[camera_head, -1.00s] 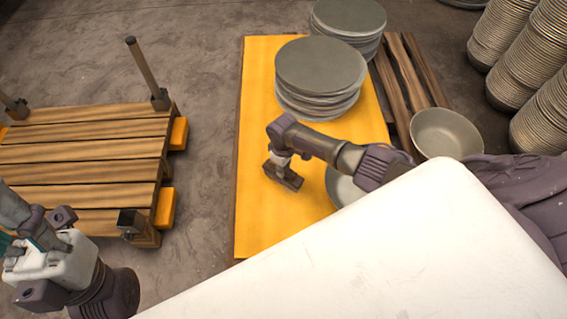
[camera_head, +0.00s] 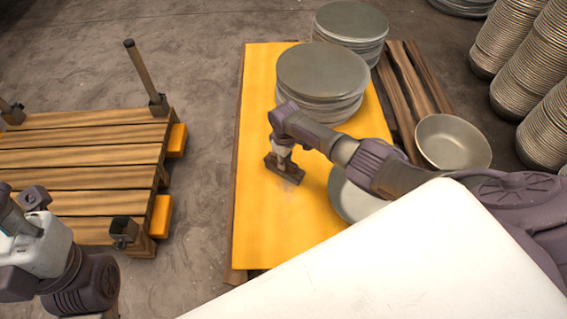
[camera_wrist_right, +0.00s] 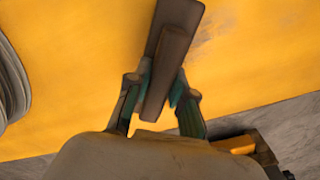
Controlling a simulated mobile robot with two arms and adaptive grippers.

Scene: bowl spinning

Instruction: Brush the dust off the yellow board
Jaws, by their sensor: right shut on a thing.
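The yellow board (camera_head: 258,215) lies flat on the floor in the head view. My right gripper (camera_head: 283,152) is shut on a dark brown brush (camera_head: 289,173) over the middle of the board. The brush sits low at the board; I cannot tell for sure whether it touches. In the right wrist view, the right gripper (camera_wrist_right: 160,92) grips the brush (camera_wrist_right: 172,48) between its two fingers. A faint dark dust smudge (camera_wrist_right: 210,30) shows on the board (camera_wrist_right: 75,90) beside the brush. My left gripper (camera_head: 20,205) is at the left edge, partly cut off; its jaws are unclear.
A stack of grey plates (camera_head: 322,75) stands on the board, with another stack (camera_head: 350,22) behind. A grey bowl (camera_head: 352,196) is partly hidden by my right arm. Another bowl (camera_head: 452,142) sits by wooden slats (camera_head: 412,85). A slatted pallet (camera_head: 80,160) is left; bare floor lies between.

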